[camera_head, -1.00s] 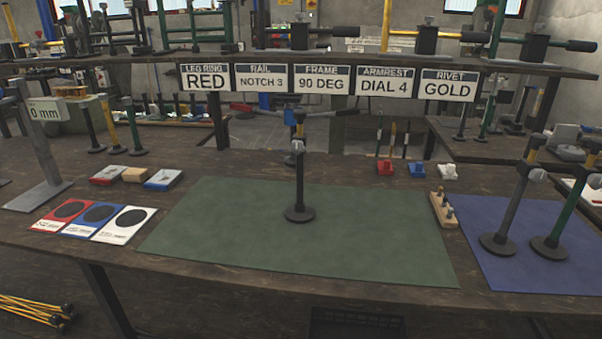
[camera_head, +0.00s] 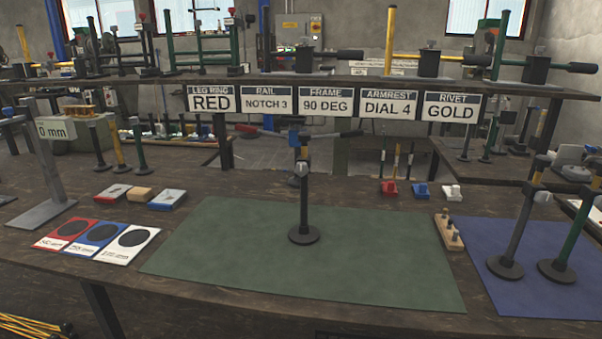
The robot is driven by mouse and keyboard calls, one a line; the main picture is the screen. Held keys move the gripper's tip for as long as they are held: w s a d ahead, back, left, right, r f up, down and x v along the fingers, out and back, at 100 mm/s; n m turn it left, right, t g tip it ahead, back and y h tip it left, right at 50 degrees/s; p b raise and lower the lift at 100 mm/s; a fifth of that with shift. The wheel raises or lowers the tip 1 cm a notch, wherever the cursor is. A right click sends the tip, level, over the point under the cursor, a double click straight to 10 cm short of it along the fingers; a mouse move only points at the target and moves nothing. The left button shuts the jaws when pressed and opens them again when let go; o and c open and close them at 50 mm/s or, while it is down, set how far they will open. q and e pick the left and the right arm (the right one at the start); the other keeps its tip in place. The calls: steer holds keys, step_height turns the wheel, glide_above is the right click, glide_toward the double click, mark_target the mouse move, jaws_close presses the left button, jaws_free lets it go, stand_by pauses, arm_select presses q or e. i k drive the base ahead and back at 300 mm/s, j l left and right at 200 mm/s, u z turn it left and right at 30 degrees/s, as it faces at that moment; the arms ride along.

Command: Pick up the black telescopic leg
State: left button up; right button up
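A black telescopic leg (camera_head: 303,205) stands upright on its round base on the green mat (camera_head: 240,275). Its upper part carries a grey collar and a blue piece, with a horizontal bar showing at the top. I cannot tell whether the bar is joined to the leg. Another slim black leg (camera_head: 100,147) stands at the left back, beside a yellow and a green one. Neither of my grippers is in view.
A grey leg (camera_head: 517,235) and a green leg (camera_head: 569,240) stand on the blue mat (camera_head: 520,298). A wooden peg block (camera_head: 449,232) sits between the mats. Red, blue and white cards (camera_head: 98,238) and a 0 mm gauge (camera_head: 50,172) are at left. Much of the green mat is bare.

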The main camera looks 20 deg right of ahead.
mark_target(304, 235)
steer(key=i+j+z, duration=0.2)
steer(key=i+z, duration=0.25)
steer(key=i+j+z, duration=0.25)
steer(key=z, duration=0.15)
